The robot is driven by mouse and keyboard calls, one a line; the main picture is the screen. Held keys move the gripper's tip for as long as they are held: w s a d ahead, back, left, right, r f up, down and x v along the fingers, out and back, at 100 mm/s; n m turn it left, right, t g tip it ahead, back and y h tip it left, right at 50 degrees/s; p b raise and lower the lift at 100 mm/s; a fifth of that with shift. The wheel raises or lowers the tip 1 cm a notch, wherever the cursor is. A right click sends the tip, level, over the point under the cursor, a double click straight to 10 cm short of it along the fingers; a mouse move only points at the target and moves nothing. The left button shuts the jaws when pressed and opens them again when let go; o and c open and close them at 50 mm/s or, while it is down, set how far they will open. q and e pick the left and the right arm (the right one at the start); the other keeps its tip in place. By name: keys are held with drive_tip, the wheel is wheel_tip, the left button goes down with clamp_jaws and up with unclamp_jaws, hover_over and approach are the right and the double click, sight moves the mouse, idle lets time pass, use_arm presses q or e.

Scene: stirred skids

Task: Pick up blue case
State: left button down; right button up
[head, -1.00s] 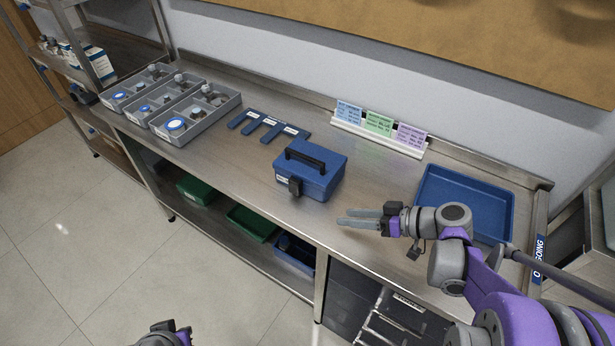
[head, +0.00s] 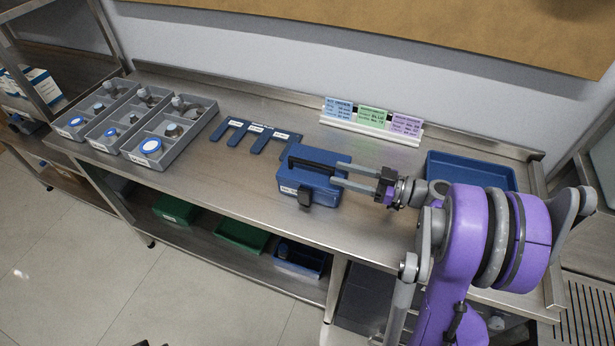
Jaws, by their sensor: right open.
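The blue case (head: 291,178) stands upright on the steel bench, with a black handle on its lid and a dark latch at its front. My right gripper (head: 335,174) is open and comes in from the right. Its two grey fingers reach over the right part of the case, with their tips near the right end of the handle. I cannot tell whether they touch it. Only a dark sliver at the bottom edge shows of my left gripper (head: 150,343); its fingers are hidden.
Grey trays (head: 172,152) with bottles stand at the left. A blue fork-shaped plate (head: 255,128) lies just behind the case. A card holder (head: 370,129) stands at the back, and a blue tray (head: 470,166) lies at the right. Green bins (head: 240,234) sit on the lower shelf.

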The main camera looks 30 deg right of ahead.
sight(310, 162)
drive_tip(key=x, duration=0.3)
drive_tip(key=shift+w+a, duration=0.2)
drive_tip(key=shift+w, duration=0.05)
drive_tip(key=x, duration=0.2)
drive_tip(key=p+x, duration=0.1)
drive_tip(key=x, duration=0.2)
drive_tip(key=shift+w, duration=0.45)
clamp_jaws()
idle(0.8)
